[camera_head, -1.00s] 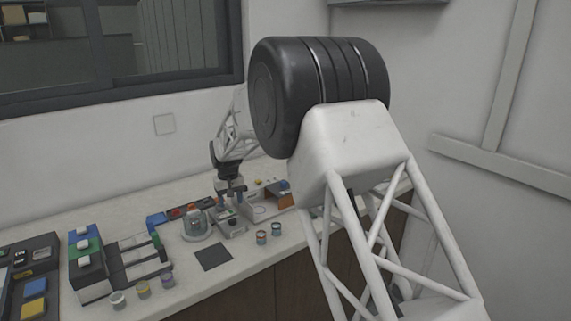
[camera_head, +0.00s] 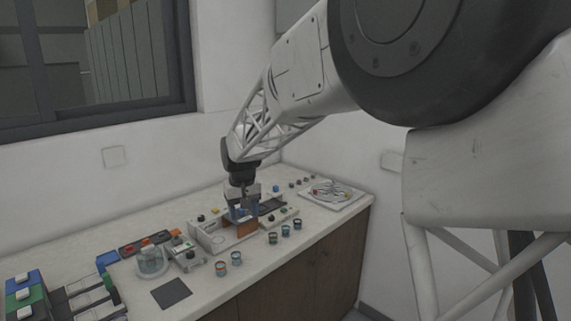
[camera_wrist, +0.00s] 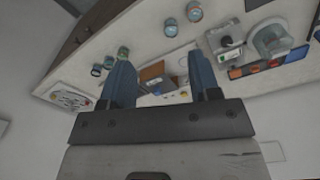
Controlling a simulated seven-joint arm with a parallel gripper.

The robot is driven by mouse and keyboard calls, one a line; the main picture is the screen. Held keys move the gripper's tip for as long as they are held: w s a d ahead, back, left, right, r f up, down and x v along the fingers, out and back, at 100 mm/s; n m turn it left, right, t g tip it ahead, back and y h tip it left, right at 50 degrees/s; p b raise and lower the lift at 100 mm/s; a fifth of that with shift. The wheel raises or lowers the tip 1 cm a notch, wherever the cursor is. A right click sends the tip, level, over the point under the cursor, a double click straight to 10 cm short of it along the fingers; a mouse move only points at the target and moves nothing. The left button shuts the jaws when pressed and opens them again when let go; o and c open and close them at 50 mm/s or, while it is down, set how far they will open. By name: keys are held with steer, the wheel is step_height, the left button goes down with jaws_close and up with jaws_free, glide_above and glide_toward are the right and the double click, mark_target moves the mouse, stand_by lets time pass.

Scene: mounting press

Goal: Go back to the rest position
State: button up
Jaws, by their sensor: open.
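My gripper (camera_head: 243,212) hangs from the arm over the back right part of the bench (camera_head: 212,283), near a pale device with an orange-brown panel (camera_head: 240,229). In the wrist view my gripper (camera_wrist: 161,80) shows two blue fingers spread apart with nothing between them. The panelled device (camera_wrist: 152,72) shows beyond and between the fingers. From the head view I cannot tell how high the fingertips are above it.
Several small jars, one of them here (camera_head: 221,268), stand along the front of the bench. A round glass-topped device (camera_head: 150,262), a dark square mat (camera_head: 171,293) and coloured boxes (camera_head: 24,290) lie to the left. A tray with cables (camera_head: 333,194) is at the far right end.

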steer(key=s+d+r+m, duration=0.1)
steer(key=s+d+r, duration=0.2)
steer(key=s+d, duration=0.6)
steer(key=s+d+r+m, duration=0.1)
steer(key=s+d+r, duration=0.2)
steer(key=s+d, duration=0.65)
steer(key=s+d+f+m+t, duration=0.1)
steer(key=s+d+f, duration=0.1)
steer(key=s+d, duration=0.4)
steer(key=s+d+f+m, duration=0.1)
steer(key=s+d, duration=0.5)
steer(key=s, duration=1.1)
steer(key=shift+s+f+m+t, duration=0.25)
steer(key=shift+f+m+t, duration=0.15)
steer(key=shift+f, duration=0.3)
